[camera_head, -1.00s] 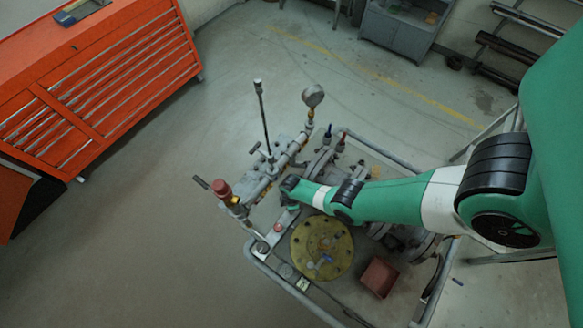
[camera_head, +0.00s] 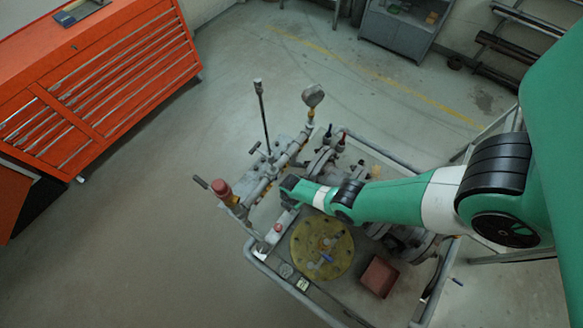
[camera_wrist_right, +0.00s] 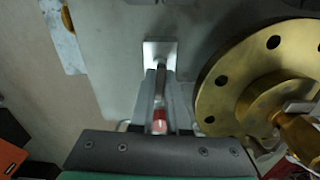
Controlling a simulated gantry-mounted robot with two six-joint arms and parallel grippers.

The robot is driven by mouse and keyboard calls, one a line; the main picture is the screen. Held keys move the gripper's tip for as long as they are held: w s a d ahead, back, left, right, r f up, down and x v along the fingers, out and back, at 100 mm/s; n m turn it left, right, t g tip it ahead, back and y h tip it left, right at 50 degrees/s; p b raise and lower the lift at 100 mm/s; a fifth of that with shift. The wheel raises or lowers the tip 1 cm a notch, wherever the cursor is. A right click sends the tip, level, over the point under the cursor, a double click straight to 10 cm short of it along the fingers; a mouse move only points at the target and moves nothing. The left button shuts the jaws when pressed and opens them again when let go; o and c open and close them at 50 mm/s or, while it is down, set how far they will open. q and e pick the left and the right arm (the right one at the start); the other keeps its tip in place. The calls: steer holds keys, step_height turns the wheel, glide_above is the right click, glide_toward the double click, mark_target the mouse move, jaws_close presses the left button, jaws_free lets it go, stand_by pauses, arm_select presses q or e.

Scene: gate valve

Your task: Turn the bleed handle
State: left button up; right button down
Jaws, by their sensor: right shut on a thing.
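The bleed handle is a thin metal lever with a red grip. In the right wrist view its red grip (camera_wrist_right: 159,122) lies between my fingers, and its shaft runs up to a pale square plate (camera_wrist_right: 160,53). In the head view the red grip (camera_head: 277,227) shows small, left of the yellow flange (camera_head: 322,247). My right gripper (camera_wrist_right: 162,88) is shut on the handle, with one grey finger on each side. In the head view the right gripper (camera_head: 283,217) is partly hidden under my wrist. My left gripper is not in view.
A pipe assembly with a red-capped valve (camera_head: 221,188), a tall thin rod (camera_head: 262,115) and a pressure gauge (camera_head: 313,95) stands close beside my right wrist. A brown-red box (camera_head: 379,277) sits right of the flange. An orange tool cabinet (camera_head: 95,85) is far left; open floor lies between.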

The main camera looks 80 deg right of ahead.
steer(key=shift+f, duration=0.1)
stand_by(0.3)
steer(key=c, duration=0.9)
jaws_free()
